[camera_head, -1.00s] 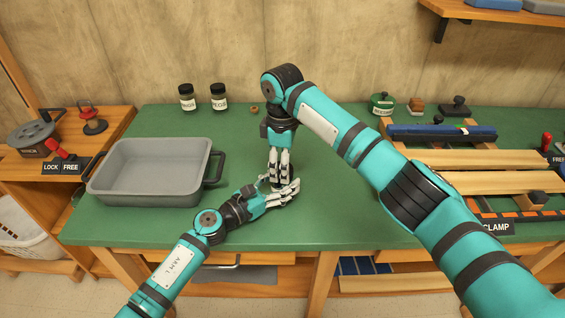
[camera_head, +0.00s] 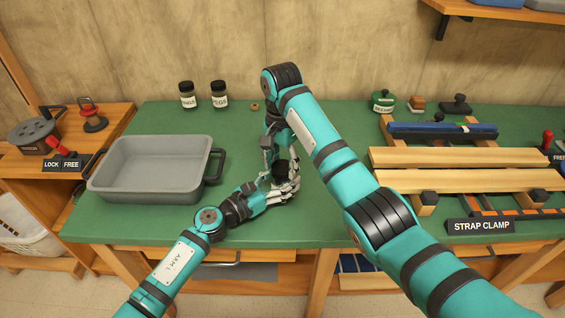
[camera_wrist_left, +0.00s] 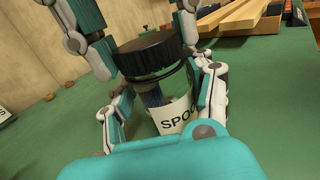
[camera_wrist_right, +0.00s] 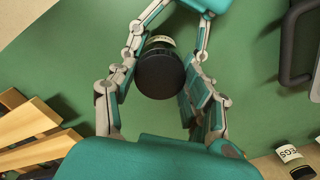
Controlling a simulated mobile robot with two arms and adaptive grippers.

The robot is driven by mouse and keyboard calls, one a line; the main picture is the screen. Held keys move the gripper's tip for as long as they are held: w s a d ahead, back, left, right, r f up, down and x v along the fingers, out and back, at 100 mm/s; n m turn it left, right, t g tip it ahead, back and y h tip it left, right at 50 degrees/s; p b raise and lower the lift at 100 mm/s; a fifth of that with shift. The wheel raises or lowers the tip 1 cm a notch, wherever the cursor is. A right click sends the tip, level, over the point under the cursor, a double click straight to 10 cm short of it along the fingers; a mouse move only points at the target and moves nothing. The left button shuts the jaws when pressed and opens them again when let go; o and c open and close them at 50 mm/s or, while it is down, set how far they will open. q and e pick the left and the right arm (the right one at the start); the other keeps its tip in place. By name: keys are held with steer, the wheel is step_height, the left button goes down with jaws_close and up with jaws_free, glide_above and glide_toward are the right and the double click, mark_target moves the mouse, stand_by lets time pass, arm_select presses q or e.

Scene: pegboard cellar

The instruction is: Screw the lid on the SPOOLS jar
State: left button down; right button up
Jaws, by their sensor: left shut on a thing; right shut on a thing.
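The SPOOLS jar (camera_wrist_left: 172,117), glass with a white label, stands upright on the green bench between the fingers of my left gripper (camera_head: 284,189), which is shut on it. The left wrist view shows its label partly covered by a finger. The black lid (camera_wrist_left: 147,52) is over the jar's mouth; I cannot tell whether it is fully seated or how far the thread is engaged. My right gripper (camera_wrist_right: 158,85) is shut on the lid, its fingers on opposite sides. The dark lid also shows in the head view (camera_head: 282,168), partly hidden by fingers.
A grey tray (camera_head: 140,192) stands left of the grippers. Two black-lidded jars, one labelled PEGS (camera_head: 219,96) and another (camera_head: 187,96), stand at the back. A strap clamp with wooden boards (camera_head: 430,158) fills the right side. Bench between is clear.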

steer(key=m, duration=0.5)
steer(key=shift+a+m, duration=0.1)
steer(key=shift+m, duration=0.3)
steer(key=m, duration=0.4)
steer(key=shift+m, duration=0.3)
steer(key=o, duration=0.8)
steer(key=shift+o, duration=0.2)
steer(key=shift+c, duration=0.4)
